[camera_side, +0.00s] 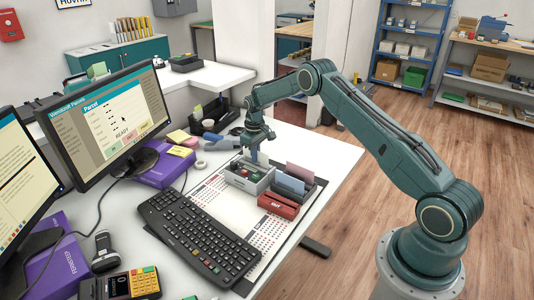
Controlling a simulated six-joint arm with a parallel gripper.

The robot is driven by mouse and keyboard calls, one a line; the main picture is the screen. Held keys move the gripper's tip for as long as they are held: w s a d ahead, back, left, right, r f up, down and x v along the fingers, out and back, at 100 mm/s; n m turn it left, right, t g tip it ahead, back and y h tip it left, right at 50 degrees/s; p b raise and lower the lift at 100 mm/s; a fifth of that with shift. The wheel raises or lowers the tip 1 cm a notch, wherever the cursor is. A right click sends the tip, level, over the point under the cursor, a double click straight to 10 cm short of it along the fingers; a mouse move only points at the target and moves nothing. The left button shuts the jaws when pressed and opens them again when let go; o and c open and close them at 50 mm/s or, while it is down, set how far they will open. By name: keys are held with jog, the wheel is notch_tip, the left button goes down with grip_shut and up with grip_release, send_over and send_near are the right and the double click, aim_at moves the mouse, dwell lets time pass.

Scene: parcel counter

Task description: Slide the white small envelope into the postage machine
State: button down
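My gripper (255,154) points down over the back of a grey open box (247,187) on the white counter. Its fingertips are too small to tell whether they are open or shut, or whether they hold anything. I cannot make out a white small envelope. A blue-grey envelope (290,184) and a mauve one (300,172) stand upright in the dark slots beside the grey box. I cannot tell for sure which thing is the postage machine; a dark device (214,118) stands behind my gripper, to the left.
A red tray marked OUT (278,205) sits in front of the envelopes. A black keyboard (198,236) lies on a printed mat. Monitors (112,115), purple boxes (163,170), a scanner (104,250) and a card terminal (144,281) crowd the left. The counter's right side (338,160) is clear.

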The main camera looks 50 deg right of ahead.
jog(key=shift+f, duration=0.5)
jog(key=c, duration=1.6)
grip_release()
notch_tip(320, 180, up, 14)
jog(key=shift+f, duration=0.1)
